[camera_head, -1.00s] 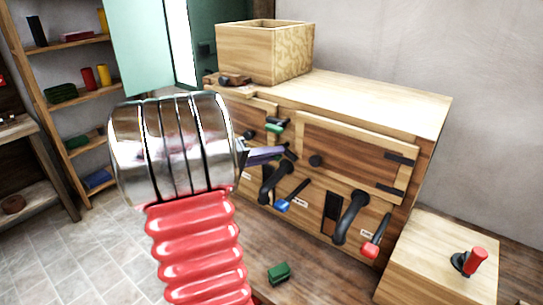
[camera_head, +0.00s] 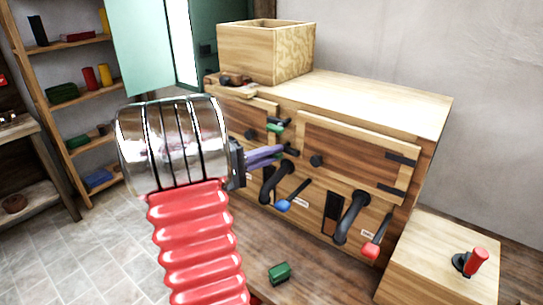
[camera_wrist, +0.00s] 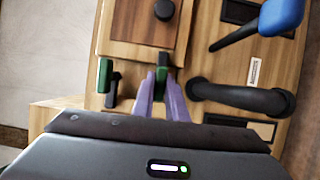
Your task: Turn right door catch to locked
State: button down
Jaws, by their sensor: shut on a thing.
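The wooden cabinet (camera_head: 395,115) has a right door (camera_head: 345,150) with a round black knob (camera_head: 317,160) and hinges on its right side. A small dark catch (camera_head: 291,150) sits by the door's left edge; in the wrist view its green handle (camera_wrist: 163,62) stands between my purple fingers. My gripper (camera_wrist: 161,90) is shut on this catch, its fingers hiding part of it. In the head view the fingers (camera_head: 268,154) reach the catch from the left. A second green catch (camera_head: 276,127) sits above it and shows left of my fingers in the wrist view (camera_wrist: 105,75).
Black curved handles (camera_head: 350,217), a blue-tipped lever (camera_head: 284,205) and a red-tipped lever (camera_head: 371,250) jut out below. An open wooden box (camera_head: 265,70) stands on top. A green block (camera_head: 279,273) lies below in front. A red-handled lever (camera_head: 475,262) stands at right.

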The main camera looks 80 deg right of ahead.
jog(key=shift+w+d, duration=0.1)
jog(key=shift+w, duration=0.1)
jog(key=c, duration=1.9)
grip_release()
jog(key=shift+c, duration=0.2)
jog(key=shift+o, duration=0.7)
jog(key=shift+s, duration=0.1)
jog(key=v, duration=1.4)
jog(key=shift+f, duration=0.1)
